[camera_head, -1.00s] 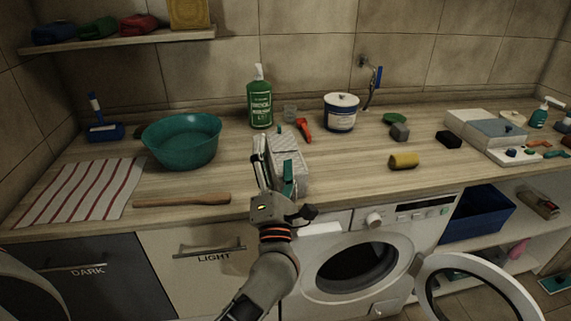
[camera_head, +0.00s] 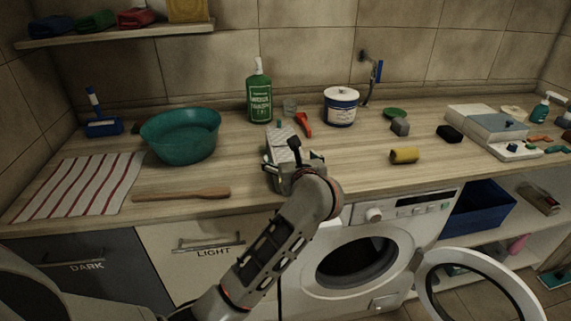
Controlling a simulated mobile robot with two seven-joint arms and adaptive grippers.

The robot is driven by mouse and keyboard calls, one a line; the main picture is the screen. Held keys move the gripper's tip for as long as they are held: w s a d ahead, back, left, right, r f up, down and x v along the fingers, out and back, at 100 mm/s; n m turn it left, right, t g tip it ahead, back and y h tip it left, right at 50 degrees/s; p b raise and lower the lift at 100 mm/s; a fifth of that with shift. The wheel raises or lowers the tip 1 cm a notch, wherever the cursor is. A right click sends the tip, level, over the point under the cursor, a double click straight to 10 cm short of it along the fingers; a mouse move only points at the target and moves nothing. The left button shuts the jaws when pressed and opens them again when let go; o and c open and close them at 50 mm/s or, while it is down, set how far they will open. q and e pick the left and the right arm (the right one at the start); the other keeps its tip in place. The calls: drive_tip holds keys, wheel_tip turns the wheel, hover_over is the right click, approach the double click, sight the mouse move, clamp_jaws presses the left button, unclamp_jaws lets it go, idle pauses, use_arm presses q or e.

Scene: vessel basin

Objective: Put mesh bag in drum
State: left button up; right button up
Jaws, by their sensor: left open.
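A pale, patterned item that looks like the mesh bag (camera_head: 281,137) lies on the counter above the washing machine. My left gripper (camera_head: 287,160) is at its near side, open, and hides its lower part. I cannot tell whether the fingers touch it. The drum (camera_head: 356,263) is the dark opening in the front of the white washing machine, below the counter. Its round door (camera_head: 480,260) stands open to the right. My right gripper is not in view.
A teal basin (camera_head: 180,136), a wooden stick (camera_head: 180,194) and a striped cloth (camera_head: 75,187) lie to the left. A green bottle (camera_head: 259,96), a red-orange tool (camera_head: 303,124) and a white tub (camera_head: 341,107) stand behind. A yellow roll (camera_head: 404,156) lies right.

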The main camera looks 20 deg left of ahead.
use_arm(q)
drive_tip(key=b+x, duration=0.2)
drive_tip(key=x, duration=0.2)
drive_tip(key=shift+s+f, duration=0.15)
drive_tip(key=shift+f, duration=0.05)
drive_tip(key=shift+w+a, duration=0.2)
drive_tip(key=shift+w, duration=0.2)
drive_tip(key=shift+s, duration=0.1)
drive_tip(key=c, duration=1.3)
drive_tip(key=shift+f, duration=0.1)
drive_tip(key=shift+c, duration=0.6)
